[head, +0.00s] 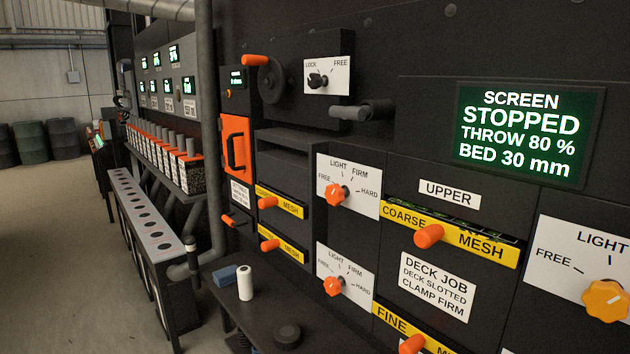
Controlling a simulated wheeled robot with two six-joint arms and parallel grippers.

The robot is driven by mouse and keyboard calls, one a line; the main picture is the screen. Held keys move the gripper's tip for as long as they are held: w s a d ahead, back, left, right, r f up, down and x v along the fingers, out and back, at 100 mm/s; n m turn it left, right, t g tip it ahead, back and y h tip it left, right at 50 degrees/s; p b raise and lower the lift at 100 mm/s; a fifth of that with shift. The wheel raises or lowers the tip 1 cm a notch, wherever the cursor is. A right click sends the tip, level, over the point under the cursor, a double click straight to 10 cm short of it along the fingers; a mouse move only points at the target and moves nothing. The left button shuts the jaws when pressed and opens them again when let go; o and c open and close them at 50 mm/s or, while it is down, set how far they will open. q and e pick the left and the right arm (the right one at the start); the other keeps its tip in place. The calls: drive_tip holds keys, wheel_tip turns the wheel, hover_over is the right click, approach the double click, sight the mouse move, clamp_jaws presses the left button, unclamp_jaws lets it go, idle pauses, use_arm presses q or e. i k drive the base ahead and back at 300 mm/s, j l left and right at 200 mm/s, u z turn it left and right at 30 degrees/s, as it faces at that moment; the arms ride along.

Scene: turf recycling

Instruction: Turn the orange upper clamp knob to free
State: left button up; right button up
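An orange star-shaped clamp knob (337,194) sits on a white dial plate (364,184) marked FREE, LIGHT, FIRM and HARD, left of the UPPER label (449,193). FREE is at the plate's left side. I cannot tell surely which mark the knob points to. A second orange knob (334,286) sits on a like plate directly below. Neither of my grippers is in view, and nothing touches the knobs.
A yellow-orange knob (605,300) stands at the right edge. Orange handles stick out from the coarse mesh drawer (470,238) and others. The screen (522,133) reads STOPPED. A low shelf holds a white cylinder (245,283) and blue block (224,276). Floor at left is clear.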

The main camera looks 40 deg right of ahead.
sight(333, 194)
drive_tip(key=i+u, duration=0.25)
drive_tip(key=i, duration=0.6)
drive_tip(key=i+l+u, duration=0.25)
drive_tip(key=i, duration=0.55)
drive_tip(key=i+z, duration=0.1)
drive_tip(key=z, duration=0.4)
drive_tip(key=i+j+z, duration=0.1)
drive_tip(key=z, duration=0.4)
drive_tip(key=i+j+z, duration=0.1)
drive_tip(key=z, duration=0.4)
drive_tip(key=k+j, duration=0.05)
drive_tip(key=j, duration=0.05)
